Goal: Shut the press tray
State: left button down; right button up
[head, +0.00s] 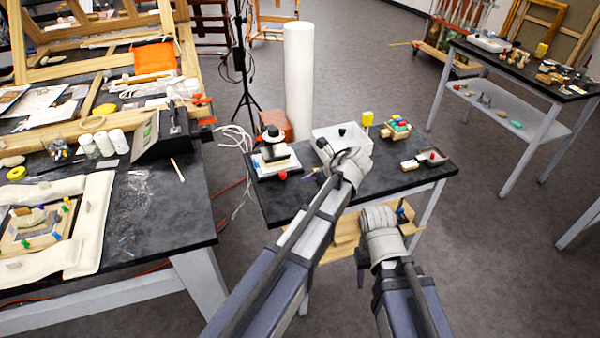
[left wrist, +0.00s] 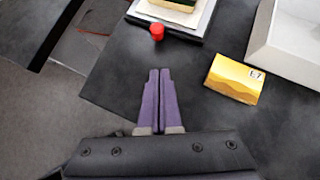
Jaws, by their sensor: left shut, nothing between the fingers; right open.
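The press (head: 274,153) stands at the left end of the small black table, with a dark, rounded upper part over a pale, flat tray (head: 279,165). A red knob (head: 283,175) is at the tray's front edge. In the left wrist view the knob (left wrist: 156,32) is ahead of my fingers, with a gap between. How far out the tray stands is unclear. My left gripper (head: 311,173) has purple fingers, shut and empty (left wrist: 154,74), over the table front of the press. My right gripper (head: 381,222) is open near the table's front edge, away from the press; its fingers are mostly hidden.
A white open box (head: 325,133) stands right of the press; a yellow carton (left wrist: 234,79) lies near it. Colourful small items (head: 397,128) are further right. A larger worktable (head: 190,205) is across a gap to the left. Bare black tabletop lies around my left fingers.

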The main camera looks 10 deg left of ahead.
pick_arm(q)
jog(key=p+v, duration=0.2)
jog(key=v, duration=0.3)
jog(key=shift+f, duration=0.1)
pick_arm(e)
notch_tip(320, 180, up, 3)
jog(key=shift+d+r, duration=0.1)
jog(key=shift+r, duration=0.05)
pick_arm(q)
jog(key=s+a+f+n+g+h, duration=0.2)
jog(key=s+f+n+h, duration=0.15)
jog(key=s+n, duration=0.7)
jog(key=s+a+f+n+g+h, duration=0.3)
jog(key=s+n, duration=0.5)
jog(key=n, duration=0.6)
jog(key=s+d+m, duration=0.4)
jog(key=s+d, duration=0.1)
jog(key=d, duration=0.7)
jog(key=shift+d, duration=0.15)
jog(key=shift+r+m, duration=0.1)
jog(key=shift+m, duration=0.15)
